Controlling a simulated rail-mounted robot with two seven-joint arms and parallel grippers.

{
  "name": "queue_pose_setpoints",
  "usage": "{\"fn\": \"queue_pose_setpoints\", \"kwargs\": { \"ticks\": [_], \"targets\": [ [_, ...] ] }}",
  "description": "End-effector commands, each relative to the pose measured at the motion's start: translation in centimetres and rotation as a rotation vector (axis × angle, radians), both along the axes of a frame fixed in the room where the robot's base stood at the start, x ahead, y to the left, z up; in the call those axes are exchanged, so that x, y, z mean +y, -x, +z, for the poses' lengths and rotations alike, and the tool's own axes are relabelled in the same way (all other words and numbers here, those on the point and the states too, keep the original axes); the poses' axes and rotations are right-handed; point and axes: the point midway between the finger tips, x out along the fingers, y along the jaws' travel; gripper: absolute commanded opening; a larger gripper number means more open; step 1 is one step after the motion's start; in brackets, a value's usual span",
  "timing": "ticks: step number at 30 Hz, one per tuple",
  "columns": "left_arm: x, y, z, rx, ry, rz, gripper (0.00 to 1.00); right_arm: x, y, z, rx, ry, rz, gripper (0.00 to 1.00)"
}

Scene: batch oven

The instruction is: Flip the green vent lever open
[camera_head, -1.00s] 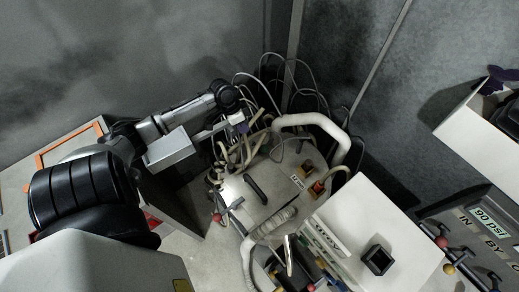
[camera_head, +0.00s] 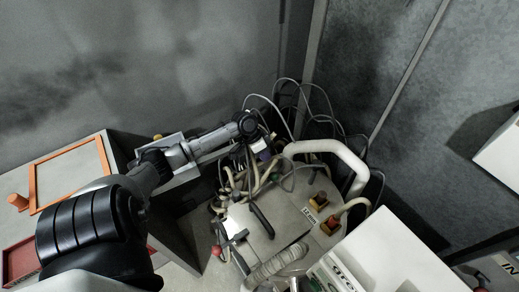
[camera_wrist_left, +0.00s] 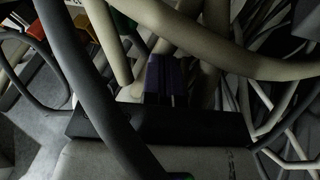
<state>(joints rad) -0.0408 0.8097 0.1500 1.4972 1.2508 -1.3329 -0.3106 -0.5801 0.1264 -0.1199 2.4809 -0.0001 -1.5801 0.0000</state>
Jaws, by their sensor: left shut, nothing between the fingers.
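My left gripper (camera_head: 264,152) is over the tangle of pale hoses at the back of the white machine (camera_head: 290,232). Its purple fingers (camera_wrist_left: 166,82) show in the left wrist view, closed together with nothing between them. Pale tubes and a thick dark bar cross close around them. I cannot make out the green vent lever for certain. My right gripper is not in view.
A thick white pipe loop (camera_head: 335,151) stands right of the gripper, with thin grey cables behind. An orange frame (camera_head: 70,173) lies on the surface at left. Grey walls close off the back.

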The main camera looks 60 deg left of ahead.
Motion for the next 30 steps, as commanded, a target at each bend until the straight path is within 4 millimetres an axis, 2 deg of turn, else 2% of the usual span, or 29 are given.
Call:
{"fn": "queue_pose_setpoints", "kwargs": {
  "ticks": [1,6,10,25,30],
  "targets": [
    [-0.4,-0.3,-1.0,0.000,0.003,0.000,0.00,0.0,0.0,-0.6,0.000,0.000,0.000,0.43],
    [-2.4,-0.1,-1.7,0.001,0.001,-0.002,0.00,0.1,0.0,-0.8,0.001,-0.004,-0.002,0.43],
    [-3.2,0.0,-2.1,0.000,-0.001,-0.002,0.00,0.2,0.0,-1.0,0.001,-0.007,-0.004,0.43],
    [-3.8,0.0,-2.3,0.001,-0.001,0.000,0.00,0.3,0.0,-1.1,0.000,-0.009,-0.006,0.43],
    [-5.0,-0.7,-1.9,0.002,0.003,0.013,0.00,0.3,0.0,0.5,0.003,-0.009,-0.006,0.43]
  ]
}}
